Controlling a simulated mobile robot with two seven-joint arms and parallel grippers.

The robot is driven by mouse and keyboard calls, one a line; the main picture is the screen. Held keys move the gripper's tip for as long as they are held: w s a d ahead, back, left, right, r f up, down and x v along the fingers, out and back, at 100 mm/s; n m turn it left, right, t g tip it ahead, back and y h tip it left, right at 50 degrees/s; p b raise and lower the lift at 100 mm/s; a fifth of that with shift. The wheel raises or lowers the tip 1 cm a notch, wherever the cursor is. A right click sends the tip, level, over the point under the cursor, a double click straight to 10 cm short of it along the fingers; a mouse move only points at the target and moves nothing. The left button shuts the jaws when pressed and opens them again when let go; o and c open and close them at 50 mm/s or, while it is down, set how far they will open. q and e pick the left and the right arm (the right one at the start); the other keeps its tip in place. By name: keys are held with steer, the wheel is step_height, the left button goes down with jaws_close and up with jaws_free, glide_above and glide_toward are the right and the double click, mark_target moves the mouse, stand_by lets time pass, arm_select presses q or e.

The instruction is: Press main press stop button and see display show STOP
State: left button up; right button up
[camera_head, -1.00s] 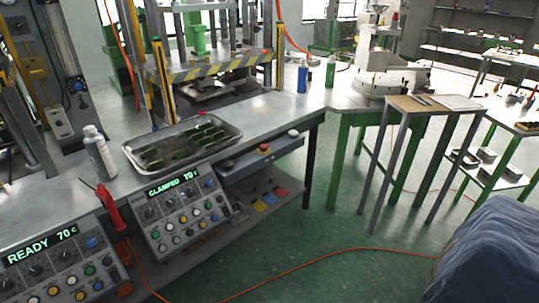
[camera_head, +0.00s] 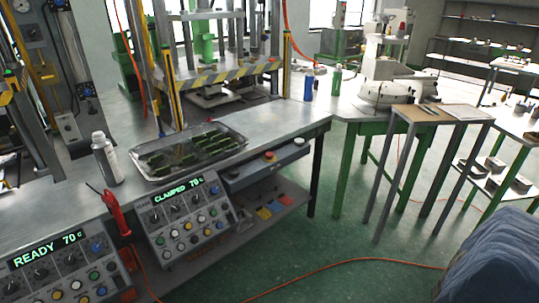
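The main press (camera_head: 215,75) stands on the bench behind a yellow-black striped bar. Its control panel (camera_head: 187,222) is at the bench front, with several coloured buttons and knobs. The panel's display (camera_head: 178,190) reads "CLAMPED 70 C". I cannot tell which button is the stop button. A second panel (camera_head: 62,268) at the lower left has a display (camera_head: 48,250) reading "READY 70 C". A red button (camera_head: 269,155) sits on a grey box at the bench front. Neither of my grippers is in view.
A metal tray (camera_head: 238,150) with dark green pieces lies on the bench, beside a grey bottle (camera_head: 107,160). A red-handled tool (camera_head: 117,213) stands between the panels. An orange cable (camera_head: 345,262) crosses the green floor. A blue draped shape (camera_head: 490,262) fills the lower right.

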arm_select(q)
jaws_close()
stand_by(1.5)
